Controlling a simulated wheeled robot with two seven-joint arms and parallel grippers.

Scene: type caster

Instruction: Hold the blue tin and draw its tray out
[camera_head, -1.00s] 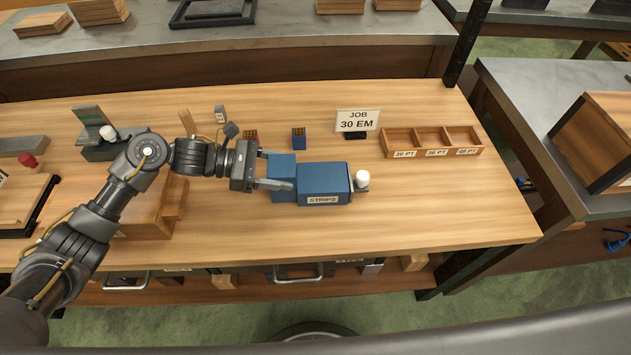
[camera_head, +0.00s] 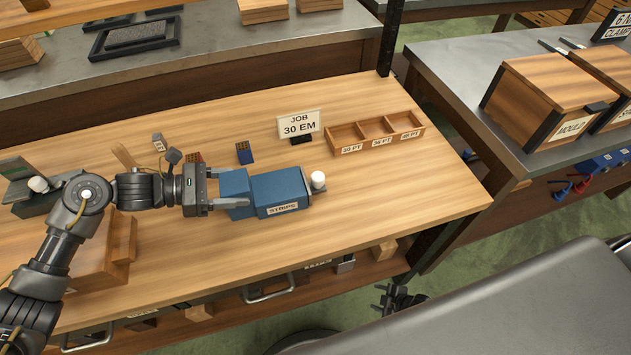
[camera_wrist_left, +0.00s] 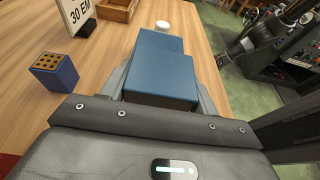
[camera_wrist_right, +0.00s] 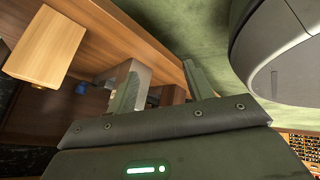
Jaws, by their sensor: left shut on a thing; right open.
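The blue tin (camera_head: 280,192) lies on the wooden bench with a label reading STRIPS on its front side. A white round knob (camera_head: 318,179) is at its right end, by a thin metal edge. My left gripper (camera_head: 231,188) is shut on the left part of the tin, one finger on each side. In the left wrist view the tin (camera_wrist_left: 160,75) lies between the fingers, with the white knob (camera_wrist_left: 162,26) beyond it. My right gripper (camera_head: 398,299) is open and empty, low beyond the bench's front edge; its fingers also show in the right wrist view (camera_wrist_right: 160,85).
A JOB 30 EM sign (camera_head: 299,125) and a three-compartment wooden tray (camera_head: 342,150) stand behind the tin. A small blue block with holes (camera_head: 245,153) is nearby. The bench to the right of the knob is clear. A side bench (camera_head: 470,100) holds wooden boxes.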

